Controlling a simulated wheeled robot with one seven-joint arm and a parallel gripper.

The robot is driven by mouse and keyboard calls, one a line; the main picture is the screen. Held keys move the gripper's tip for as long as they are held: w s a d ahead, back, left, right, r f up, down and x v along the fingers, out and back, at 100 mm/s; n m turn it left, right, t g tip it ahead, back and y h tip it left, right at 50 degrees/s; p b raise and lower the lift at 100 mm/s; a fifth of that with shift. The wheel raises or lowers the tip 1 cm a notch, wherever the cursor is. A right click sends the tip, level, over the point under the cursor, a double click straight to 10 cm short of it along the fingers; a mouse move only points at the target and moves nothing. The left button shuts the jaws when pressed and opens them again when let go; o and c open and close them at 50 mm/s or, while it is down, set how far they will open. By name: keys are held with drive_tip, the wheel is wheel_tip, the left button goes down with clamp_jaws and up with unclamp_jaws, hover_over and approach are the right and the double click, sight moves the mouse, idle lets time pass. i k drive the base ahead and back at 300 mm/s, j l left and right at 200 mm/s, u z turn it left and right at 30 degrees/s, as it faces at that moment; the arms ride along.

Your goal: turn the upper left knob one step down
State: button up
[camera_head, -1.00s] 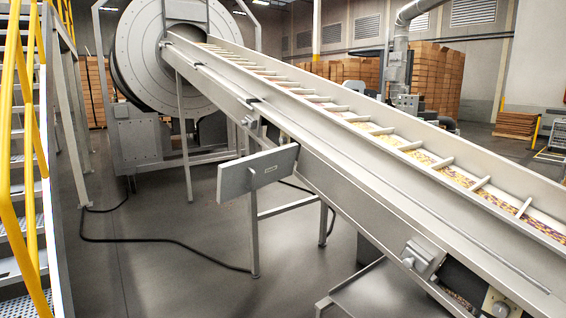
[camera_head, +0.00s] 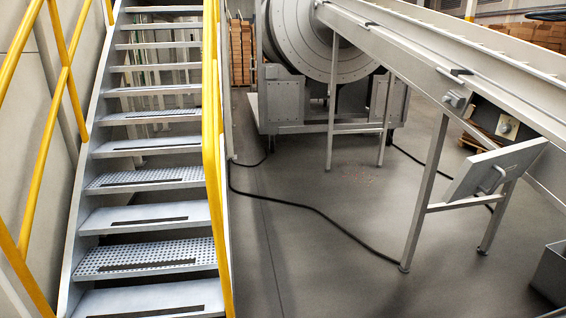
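A light knob (camera_head: 507,127) shows small at the right of the head view. It sits in a dark opening (camera_head: 487,115) in the side of the sloping conveyor (camera_head: 405,58). A small grey box (camera_head: 456,100) is fixed to the conveyor just left of the opening. A flat grey hatch panel (camera_head: 495,170) with a handle hangs tilted below the opening. No other knob can be made out clearly. The knob's setting is too small to read. My gripper is not in view.
Metal stairs (camera_head: 150,180) with yellow railings (camera_head: 213,150) fill the left side. A large drum (camera_head: 310,40) stands at the back. Conveyor legs (camera_head: 428,190) and a black cable (camera_head: 310,208) are on the grey floor (camera_head: 310,270). The floor between stairs and conveyor is mostly clear.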

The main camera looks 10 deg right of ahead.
sight(505, 129)
drive_tip(key=i+u, duration=0.4)
drive_tip(key=i, duration=1.3)
